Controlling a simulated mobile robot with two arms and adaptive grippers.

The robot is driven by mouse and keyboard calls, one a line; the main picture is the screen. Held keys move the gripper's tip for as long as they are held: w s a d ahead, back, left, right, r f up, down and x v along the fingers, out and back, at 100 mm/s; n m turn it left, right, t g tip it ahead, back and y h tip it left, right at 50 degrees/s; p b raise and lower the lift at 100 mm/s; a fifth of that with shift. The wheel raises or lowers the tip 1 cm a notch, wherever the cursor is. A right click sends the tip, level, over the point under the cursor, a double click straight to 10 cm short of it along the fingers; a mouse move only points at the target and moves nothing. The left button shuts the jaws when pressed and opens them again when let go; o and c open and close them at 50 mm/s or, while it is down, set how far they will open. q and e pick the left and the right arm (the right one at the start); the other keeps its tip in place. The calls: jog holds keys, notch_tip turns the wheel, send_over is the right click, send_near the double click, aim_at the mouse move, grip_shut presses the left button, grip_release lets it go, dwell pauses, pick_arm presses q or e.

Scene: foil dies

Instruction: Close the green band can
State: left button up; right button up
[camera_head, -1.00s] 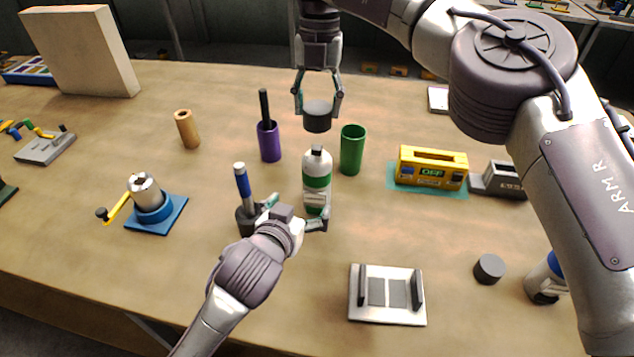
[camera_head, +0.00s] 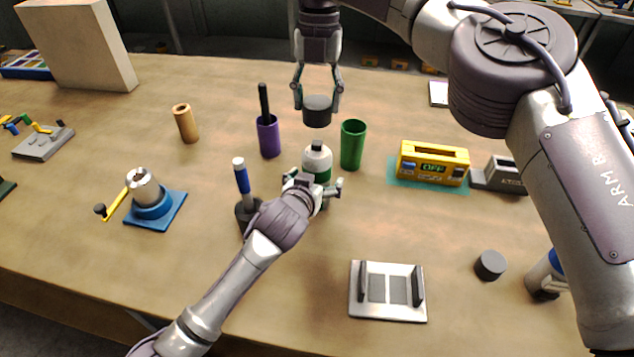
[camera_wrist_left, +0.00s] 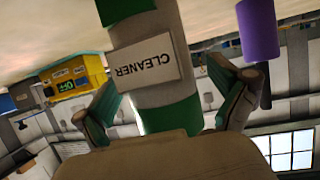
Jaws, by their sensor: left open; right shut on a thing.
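The green band can (camera_head: 317,158) is a white bottle with a green band and a narrow dark top, upright on the table. In the left wrist view the can (camera_wrist_left: 150,62) fills the middle, with a CLEANER label. My left gripper (camera_head: 318,190) is open, its fingers on either side of the can; in the left wrist view the open fingers (camera_wrist_left: 165,105) flank it. My right gripper (camera_head: 318,98) is shut on a dark grey cap (camera_head: 317,112), held in the air above and behind the can.
A green cup (camera_head: 353,146) stands just right of the can, a purple holder (camera_head: 269,138) to its left. A dark pot with a blue-handled tool (camera_head: 243,180) is beside my left wrist. A second dark cap (camera_head: 490,265) and a blue-banded can (camera_head: 543,278) are at right.

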pick_arm(q)
jog(key=shift+w, duration=0.1)
pick_arm(e)
jog(key=shift+s, duration=0.1)
pick_arm(q)
jog(key=c, duration=1.8)
pick_arm(e)
send_over(317, 143)
jog(key=shift+w+f, duration=0.2)
jog(key=shift+f, duration=2.2)
jog(key=shift+f, duration=0.9)
jog(key=shift+f, duration=0.6)
jog(key=o, duration=0.9)
